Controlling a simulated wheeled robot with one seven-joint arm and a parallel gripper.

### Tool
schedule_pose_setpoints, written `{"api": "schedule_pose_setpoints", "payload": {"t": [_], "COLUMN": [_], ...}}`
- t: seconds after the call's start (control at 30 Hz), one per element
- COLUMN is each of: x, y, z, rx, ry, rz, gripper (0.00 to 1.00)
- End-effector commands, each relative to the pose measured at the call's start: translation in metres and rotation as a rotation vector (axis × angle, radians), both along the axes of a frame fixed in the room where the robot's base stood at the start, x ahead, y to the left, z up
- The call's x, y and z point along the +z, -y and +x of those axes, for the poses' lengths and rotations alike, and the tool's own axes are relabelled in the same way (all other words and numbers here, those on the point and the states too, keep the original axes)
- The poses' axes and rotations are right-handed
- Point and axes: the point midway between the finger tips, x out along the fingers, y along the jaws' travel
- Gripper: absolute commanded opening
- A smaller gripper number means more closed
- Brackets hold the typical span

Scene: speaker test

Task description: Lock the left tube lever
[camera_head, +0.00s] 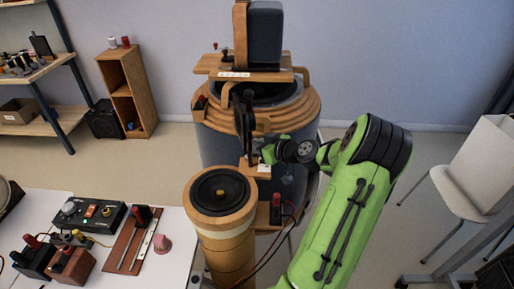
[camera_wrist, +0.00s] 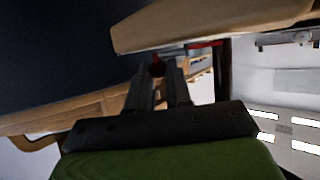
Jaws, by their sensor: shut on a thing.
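A red-and-black fitting (camera_head: 200,102) sits at the left of the coil. Another red-and-black fitting (camera_head: 277,208) is on the lower right, beside the wooden tube.
The wooden tube with a black speaker cone (camera_head: 220,192) stands close in front of my gripper. A dark box speaker (camera_head: 265,35) stands on top. A white table (camera_head: 172,215) with electrical parts is at left, a white chair (camera_head: 470,190) at right. Wooden edges crowd the wrist view.

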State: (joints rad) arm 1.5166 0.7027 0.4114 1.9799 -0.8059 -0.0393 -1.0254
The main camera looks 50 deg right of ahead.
Motion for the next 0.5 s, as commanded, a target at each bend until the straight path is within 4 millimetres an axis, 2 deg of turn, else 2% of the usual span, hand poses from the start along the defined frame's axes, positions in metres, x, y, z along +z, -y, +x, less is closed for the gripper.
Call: {"api": "schedule_pose_setpoints", "payload": {"t": [0.17, 0.2, 0.23, 0.5], "x": [0.0008, 0.0008, 0.0007, 0.0019], "y": [0.0002, 0.0002, 0.0002, 0.0004], "z": [-0.0002, -0.0002, -0.0002, -0.0035], "rx": [-0.002, -0.002, -0.002, -0.003], "ry": [0.000, 0.000, 0.000, -0.001], "rz": [-0.001, -0.001, -0.001, 0.000], "gripper": [0.00, 0.25, 0.30, 0.30]}}
